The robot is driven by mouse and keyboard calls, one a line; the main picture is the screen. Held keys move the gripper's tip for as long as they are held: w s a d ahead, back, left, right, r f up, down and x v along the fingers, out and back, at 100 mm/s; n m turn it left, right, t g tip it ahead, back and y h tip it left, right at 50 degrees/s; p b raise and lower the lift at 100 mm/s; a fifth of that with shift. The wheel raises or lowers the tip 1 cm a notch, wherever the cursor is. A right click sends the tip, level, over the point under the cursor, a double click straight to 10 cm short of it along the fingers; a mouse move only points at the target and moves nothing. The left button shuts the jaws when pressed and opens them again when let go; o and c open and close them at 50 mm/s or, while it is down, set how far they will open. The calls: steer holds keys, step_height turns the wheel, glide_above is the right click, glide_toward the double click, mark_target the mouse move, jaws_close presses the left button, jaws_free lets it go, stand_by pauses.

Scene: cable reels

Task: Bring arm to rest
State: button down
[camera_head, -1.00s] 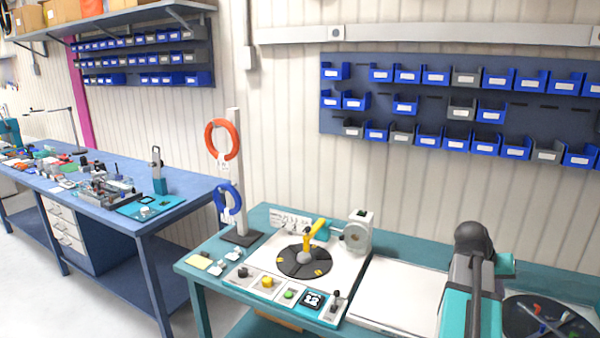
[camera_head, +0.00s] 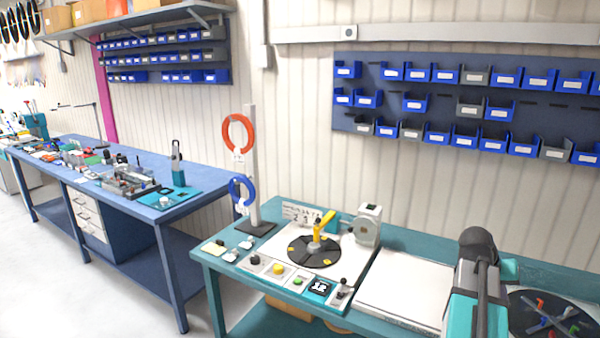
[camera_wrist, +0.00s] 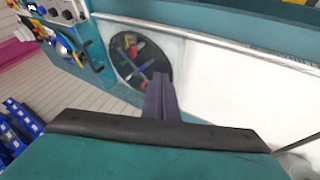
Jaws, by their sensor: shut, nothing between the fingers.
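My arm (camera_head: 478,285) shows at the lower right of the head view, over the right part of the teal bench (camera_head: 415,240). My gripper is hidden there. In the wrist view, the dark fingers of my gripper (camera_wrist: 162,80) are together, with nothing held between them. In that view the fingertips lie in front of the lower right edge of a round black disc (camera_wrist: 127,69) with several coloured pieces on it. The disc also shows partly behind my arm in the head view (camera_head: 530,318).
A turntable (camera_head: 300,252) with a yellow handle, a row of buttons and a post (camera_head: 252,165) with orange and blue rings stand left of my arm. A white panel (camera_head: 410,290) between them is bare. Blue bins (camera_head: 465,135) hang on the wall behind.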

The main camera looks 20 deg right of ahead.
steer(key=w+a+f+n+y+b, duration=0.1)
steer(key=w+a+f+n, duration=0.1)
steer(key=w+a+f, duration=0.35)
steer(key=w+a+f+n+b, duration=0.1)
steer(key=w+a+f+b, duration=0.1)
steer(key=a+f, duration=0.7)
steer(key=a+f+n+g+y+b, duration=0.1)
steer(key=a+f+n, duration=0.1)
steer(key=a+f, duration=0.6)
steer(key=a+f+n+y+b, duration=0.1)
steer(key=a+f, duration=0.4)
steer(key=f, duration=0.7)
steer(key=s+a+f+n+g+y+b, duration=0.1)
steer(key=s+a+f, duration=0.3)
steer(key=a+f, duration=0.3)
steer(key=s+a+f+n+g+b, duration=0.1)
steer(key=s+a+f+b, duration=0.1)
steer(key=s+a+f, duration=0.4)
steer(key=s+a+f+n+g+y+b, duration=0.1)
steer(key=s+a+f+n+g+y, duration=0.1)
steer(key=s+a+f, duration=1)
steer(key=shift+s+a+f+y, duration=0.25)
steer(key=shift+s+a+y, duration=0.4)
steer(key=shift+a, duration=0.1)
steer(key=shift+d, duration=0.15)
